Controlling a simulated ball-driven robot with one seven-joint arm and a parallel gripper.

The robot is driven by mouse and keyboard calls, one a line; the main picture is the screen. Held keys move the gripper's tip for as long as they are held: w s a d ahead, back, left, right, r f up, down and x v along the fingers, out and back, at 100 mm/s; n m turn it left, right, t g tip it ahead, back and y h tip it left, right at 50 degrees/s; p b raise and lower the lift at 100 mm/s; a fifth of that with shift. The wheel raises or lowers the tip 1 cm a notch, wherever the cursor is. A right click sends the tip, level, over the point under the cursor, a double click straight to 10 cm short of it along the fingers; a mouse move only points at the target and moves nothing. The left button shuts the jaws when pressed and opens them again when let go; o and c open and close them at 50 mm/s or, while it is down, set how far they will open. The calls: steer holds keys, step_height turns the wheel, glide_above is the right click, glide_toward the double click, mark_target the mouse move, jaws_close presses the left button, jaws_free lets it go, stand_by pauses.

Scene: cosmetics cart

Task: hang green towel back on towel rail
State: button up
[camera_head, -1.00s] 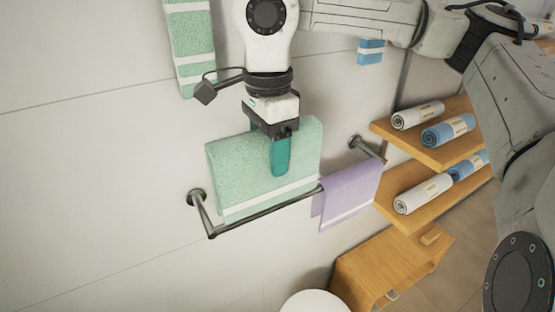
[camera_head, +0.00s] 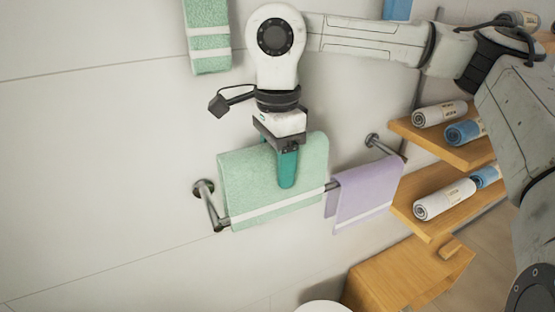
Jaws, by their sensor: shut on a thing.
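The green towel (camera_head: 250,182), pale green with a white band near its lower edge, is held in front of the metal towel rail (camera_head: 217,222) on the wall. My gripper (camera_head: 287,172), with teal fingers, is shut on its upper part from above. The towel's lower edge and white band overlap the left and middle stretch of the bar, hiding it. Whether part of the towel passes behind the bar cannot be told. A purple towel (camera_head: 362,192) hangs over the right part of the rail, just beside the green towel.
Another green towel (camera_head: 207,40) hangs higher up at the left. Wooden shelves (camera_head: 405,205) with rolled white and blue towels stand to the right. A wooden stool-like piece (camera_head: 410,275) and a white round object (camera_head: 322,307) are below. The wall at left is bare.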

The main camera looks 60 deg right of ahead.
mark_target(278, 210)
steer(key=shift+f+b, duration=4.7)
steer(key=shift+f, duration=1.05)
steer(key=o, duration=1.3)
step_height(278, 210, up, 11)
steer(key=shift+f+p, duration=0.1)
steer(key=shift+p, duration=0.55)
